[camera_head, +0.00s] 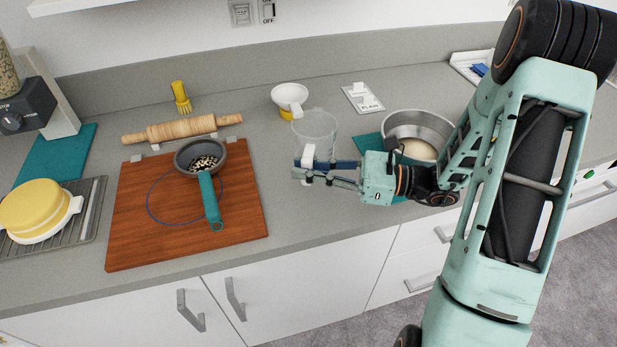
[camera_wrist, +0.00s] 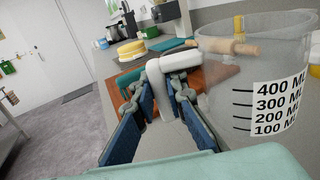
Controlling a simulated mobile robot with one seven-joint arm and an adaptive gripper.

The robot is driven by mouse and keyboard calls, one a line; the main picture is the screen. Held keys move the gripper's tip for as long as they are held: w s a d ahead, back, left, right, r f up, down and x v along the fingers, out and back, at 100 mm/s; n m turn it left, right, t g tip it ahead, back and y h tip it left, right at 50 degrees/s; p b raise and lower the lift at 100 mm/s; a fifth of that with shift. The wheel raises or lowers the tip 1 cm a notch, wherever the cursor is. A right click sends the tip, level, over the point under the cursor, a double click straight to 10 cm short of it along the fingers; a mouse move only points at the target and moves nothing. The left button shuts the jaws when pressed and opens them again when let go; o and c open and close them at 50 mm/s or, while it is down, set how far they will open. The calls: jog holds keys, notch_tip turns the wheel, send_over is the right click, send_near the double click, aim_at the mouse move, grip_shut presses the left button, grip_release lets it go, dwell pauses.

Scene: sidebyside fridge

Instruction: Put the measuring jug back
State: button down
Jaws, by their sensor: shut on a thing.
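The measuring jug (camera_head: 316,128) is a clear, see-through cup with a white handle. In the wrist view the jug (camera_wrist: 225,95) fills the right side and shows black marks from 100 to 400 ML on a white label. My gripper (camera_head: 309,169) is shut on the jug's white handle; its blue-padded fingers (camera_wrist: 165,92) lie on both sides of the handle in the wrist view. The jug looks upright. It is over the grey counter, and I cannot tell whether its base touches the counter. No marked place for the jug is clear to me.
A steel bowl (camera_head: 432,128) stands on a teal mat close behind my wrist. A white-and-yellow funnel-like cup (camera_head: 290,97) and a white labelled stand (camera_head: 362,98) are behind the jug. A wooden board (camera_head: 130,225) with a grey, teal-handled pan (camera_head: 210,199) is to the left. The front counter is clear.

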jog(key=shift+w+f, duration=0.35)
jog(key=shift+f, duration=0.1)
jog(key=f, duration=0.1)
jog(key=w+f, duration=0.1)
jog(key=shift+d+f, duration=0.15)
jog(key=shift+f, duration=0.75)
jog(key=shift+f, duration=0.1)
jog(key=c, duration=2)
grip_release()
jog(key=shift+o, duration=0.2)
jog(key=shift+f, duration=0.1)
